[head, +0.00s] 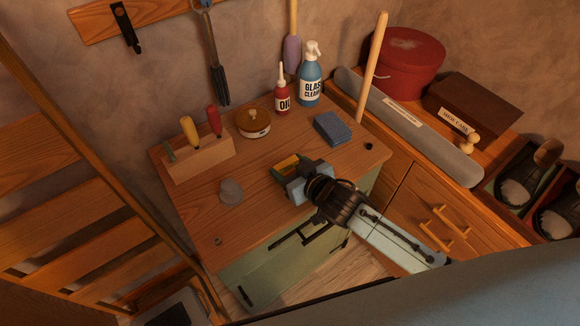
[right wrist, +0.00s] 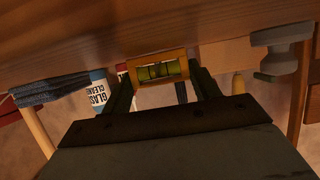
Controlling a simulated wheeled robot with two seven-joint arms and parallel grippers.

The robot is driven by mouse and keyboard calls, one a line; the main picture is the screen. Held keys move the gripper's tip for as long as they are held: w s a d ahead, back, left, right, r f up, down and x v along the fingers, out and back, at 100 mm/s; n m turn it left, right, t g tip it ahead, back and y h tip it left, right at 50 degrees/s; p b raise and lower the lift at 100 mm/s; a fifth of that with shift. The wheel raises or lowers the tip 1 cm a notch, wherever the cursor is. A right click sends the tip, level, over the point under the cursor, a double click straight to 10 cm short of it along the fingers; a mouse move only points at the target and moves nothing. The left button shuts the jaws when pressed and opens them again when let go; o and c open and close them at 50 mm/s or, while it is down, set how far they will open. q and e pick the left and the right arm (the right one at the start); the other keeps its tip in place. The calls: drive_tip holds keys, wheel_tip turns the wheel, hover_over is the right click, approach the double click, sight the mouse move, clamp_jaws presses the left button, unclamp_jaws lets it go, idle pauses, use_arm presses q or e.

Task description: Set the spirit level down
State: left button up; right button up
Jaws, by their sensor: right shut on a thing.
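The spirit level (head: 286,162) is a small yellow block with a green vial. It is between the fingers of my right gripper (head: 291,171), over the front right part of the wooden cabinet top (head: 262,205). In the right wrist view the level (right wrist: 158,71) sits crosswise between the two fingertips, its vial facing the camera. The right gripper is shut on it. The level is close to the cabinet top; I cannot tell whether it touches. My left gripper is not in view.
Bare wood surrounds the level.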

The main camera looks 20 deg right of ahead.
drive_tip(key=shift+f, duration=0.15)
drive_tip(key=o, duration=1.1)
drive_tip(key=shift+c, duration=0.2)
drive_tip(key=p+v, duration=0.1)
drive_tip(key=v, duration=1.1)
drive_tip(key=shift+r, duration=0.2)
